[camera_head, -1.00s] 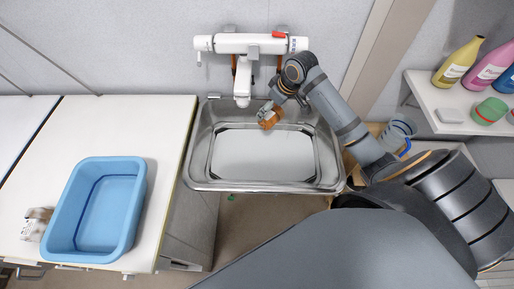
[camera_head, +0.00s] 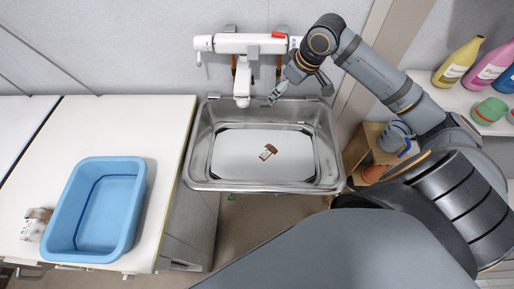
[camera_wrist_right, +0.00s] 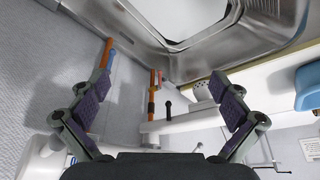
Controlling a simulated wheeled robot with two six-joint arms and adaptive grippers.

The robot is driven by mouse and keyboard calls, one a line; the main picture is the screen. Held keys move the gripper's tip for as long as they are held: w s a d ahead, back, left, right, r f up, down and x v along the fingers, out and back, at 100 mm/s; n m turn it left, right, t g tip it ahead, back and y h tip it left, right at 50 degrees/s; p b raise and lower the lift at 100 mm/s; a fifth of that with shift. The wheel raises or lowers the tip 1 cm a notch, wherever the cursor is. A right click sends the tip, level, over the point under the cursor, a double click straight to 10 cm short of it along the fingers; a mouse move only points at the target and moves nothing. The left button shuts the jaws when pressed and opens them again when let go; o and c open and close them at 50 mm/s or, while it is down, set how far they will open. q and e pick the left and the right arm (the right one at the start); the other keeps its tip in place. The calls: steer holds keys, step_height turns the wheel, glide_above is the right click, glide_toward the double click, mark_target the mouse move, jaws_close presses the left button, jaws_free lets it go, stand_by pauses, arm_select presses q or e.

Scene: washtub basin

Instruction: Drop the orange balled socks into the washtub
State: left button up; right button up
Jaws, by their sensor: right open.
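A small brown-orange bundle (camera_head: 268,151) with a pale part lies on the pale bottom of the steel basin (camera_head: 204,180), near its middle. It is the only orange-brown thing in the basin, but it is too small to make out as balled socks. My right gripper (camera_head: 272,96) is over the basin's back rim in the head view, apart from the bundle. In the right wrist view my right gripper (camera_wrist_right: 165,88) has its two fingers wide apart with nothing between them. The basin's steel rim (camera_wrist_right: 170,60) shows beyond them. My left gripper is not in view.
A white tap (camera_head: 242,85) stands behind the basin, close beside my right gripper. A blue tub (camera_head: 130,215) and a small brown labelled item (camera_head: 37,223) stand on the white counter (camera_head: 160,120) at left. A shelf at right holds bottles (camera_head: 458,62); a clear jug (camera_head: 393,136) stands below it.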

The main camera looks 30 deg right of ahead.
steer(key=shift+s+r, duration=0.25)
steer(key=shift+r, duration=0.3)
stand_by(0.4)
